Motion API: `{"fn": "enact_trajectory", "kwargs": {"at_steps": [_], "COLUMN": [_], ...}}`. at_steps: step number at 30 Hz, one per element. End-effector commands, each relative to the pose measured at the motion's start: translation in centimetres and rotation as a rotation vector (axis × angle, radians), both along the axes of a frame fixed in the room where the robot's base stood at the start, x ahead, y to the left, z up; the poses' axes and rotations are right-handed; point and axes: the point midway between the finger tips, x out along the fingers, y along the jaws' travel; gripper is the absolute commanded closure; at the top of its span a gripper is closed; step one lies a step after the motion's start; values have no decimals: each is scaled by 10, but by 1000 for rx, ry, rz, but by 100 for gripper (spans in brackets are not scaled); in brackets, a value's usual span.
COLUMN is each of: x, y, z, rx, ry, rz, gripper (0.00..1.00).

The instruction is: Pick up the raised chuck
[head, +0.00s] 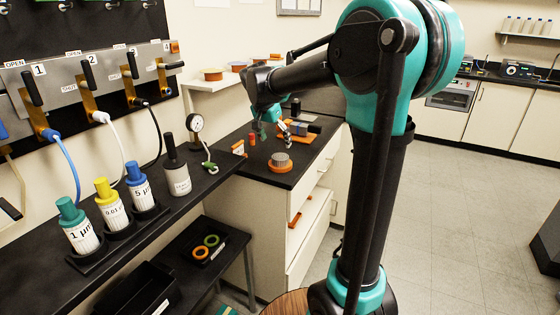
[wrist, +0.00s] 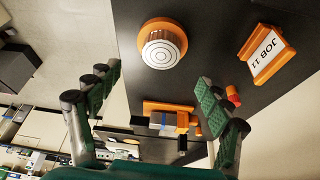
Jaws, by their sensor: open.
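What looks like the raised chuck (head: 280,163) is a ribbed grey cylinder on a round orange base. It stands upright on the black counter near its front edge. In the wrist view the chuck (wrist: 162,46) shows its pale top with concentric rings, at the upper middle. My gripper (head: 272,129) is over the counter, behind the chuck in the head view. The chuck lies beyond the fingertips, untouched.
An orange holder with a "JOB 11" label (wrist: 267,54) lies on the counter. A small red-orange piece (wrist: 233,95) is near one finger. An orange fixture with a grey-blue block (wrist: 164,119) is also close. A dial gauge (head: 195,124) stands at the left bench.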

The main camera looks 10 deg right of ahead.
Motion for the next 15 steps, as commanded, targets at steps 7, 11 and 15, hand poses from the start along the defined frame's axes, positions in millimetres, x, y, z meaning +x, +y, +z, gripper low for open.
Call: {"fn": "enact_trajectory", "kwargs": {"at_steps": [7, 11, 15], "x": [10, 11, 17], "y": [-8, -10, -13], "z": [-31, -36, -52], "rx": [0, 0, 0], "ry": [0, 0, 0], "rz": [1, 1, 0], "gripper": [21, 21, 21]}}
